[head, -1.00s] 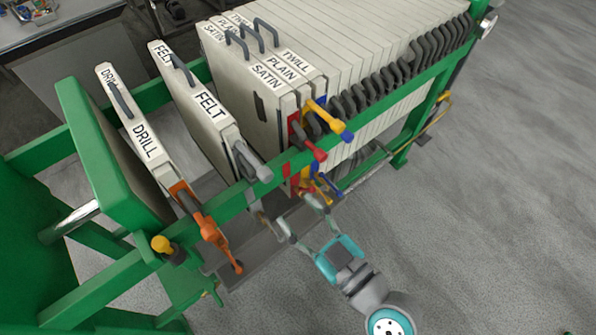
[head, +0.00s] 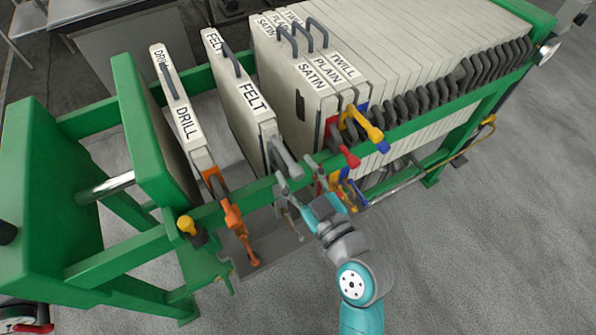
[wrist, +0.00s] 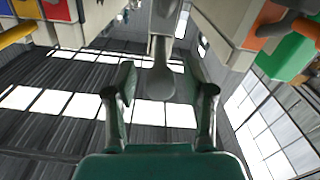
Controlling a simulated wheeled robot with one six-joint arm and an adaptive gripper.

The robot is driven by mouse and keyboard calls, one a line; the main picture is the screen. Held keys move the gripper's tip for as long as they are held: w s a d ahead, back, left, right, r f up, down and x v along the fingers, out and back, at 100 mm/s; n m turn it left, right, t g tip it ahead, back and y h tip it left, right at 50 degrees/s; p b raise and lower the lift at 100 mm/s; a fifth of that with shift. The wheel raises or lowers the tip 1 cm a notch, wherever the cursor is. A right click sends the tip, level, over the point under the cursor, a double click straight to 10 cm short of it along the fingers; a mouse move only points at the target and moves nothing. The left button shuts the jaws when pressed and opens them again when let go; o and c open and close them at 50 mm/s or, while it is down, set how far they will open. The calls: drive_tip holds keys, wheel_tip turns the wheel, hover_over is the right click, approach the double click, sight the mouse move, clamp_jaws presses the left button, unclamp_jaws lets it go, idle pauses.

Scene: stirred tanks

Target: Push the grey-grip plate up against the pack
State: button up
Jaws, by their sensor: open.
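The grey-grip plate (head: 240,95), labelled FELT, hangs in the green press frame. A gap separates it from the pack (head: 420,60), whose nearest plate is labelled SATIN. Its grey grip (head: 286,158) sticks out over the near rail. My gripper (head: 297,178) is open at the grey grip, below its end in the head view. In the wrist view, looking upward, the grey grip (wrist: 163,70) hangs between the two open fingers (wrist: 160,90). Whether either finger touches it I cannot tell.
The DRILL plate (head: 185,125) with an orange grip (head: 232,215) stands left of FELT, apart from it. Red, yellow and blue grips (head: 365,130) stick out close right of my gripper. The green near rail (head: 400,130) runs behind my gripper. Open floor lies at the right.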

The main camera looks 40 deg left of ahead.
clamp_jaws()
drive_tip(key=w+d, duration=0.1)
drive_tip(key=w, duration=0.2)
drive_tip(key=w+d, duration=0.1)
drive_tip(key=w, duration=0.2)
drive_tip(key=w+d, duration=0.2)
drive_tip(key=w, duration=0.2)
drive_tip(key=shift+w+d, duration=0.1)
drive_tip(key=shift+r, duration=0.1)
idle(0.3)
unclamp_jaws()
drive_tip(key=shift+w+d, duration=0.1)
drive_tip(key=v, duration=1.2)
